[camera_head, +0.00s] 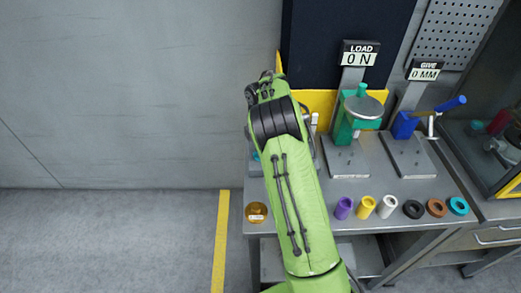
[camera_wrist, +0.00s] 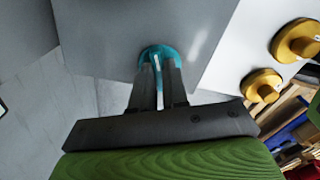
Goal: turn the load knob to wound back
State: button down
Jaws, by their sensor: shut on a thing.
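A teal round knob (camera_wrist: 173,53) shows in the wrist view at the top middle, against a grey panel (camera_wrist: 110,35). My gripper (camera_wrist: 158,64) has its two fingers close together over the knob, with a thin pale part between them, and is shut on it. The fingers cover the middle of the knob, and I cannot read its turn position. In the head view my green arm hides the gripper and the knob. The load display (camera_head: 360,54) reads 0 N.
A green press with a grey disc (camera_head: 362,107) and a blue-handled device (camera_head: 405,124) stand on the bench. Several coloured rings (camera_head: 388,206) line its front edge. Two yellow knobs (camera_wrist: 262,86) sit right of my gripper in the wrist view.

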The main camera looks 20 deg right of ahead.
jog(key=n+b, duration=0.2)
jog(key=n, duration=0.4)
jog(key=shift+w+b, duration=0.1)
jog(key=shift+b, duration=0.2)
jog(key=n+b, duration=0.2)
jog(key=n, duration=0.4)
jog(key=shift+r+n, duration=0.1)
jog(key=shift+n, duration=0.2)
jog(key=c, duration=1.1)
grip_release()
jog(key=shift+c, duration=0.2)
notch_tip(320, 180, up, 16)
jog(key=p, duration=0.9)
jog(key=shift+f, duration=0.2)
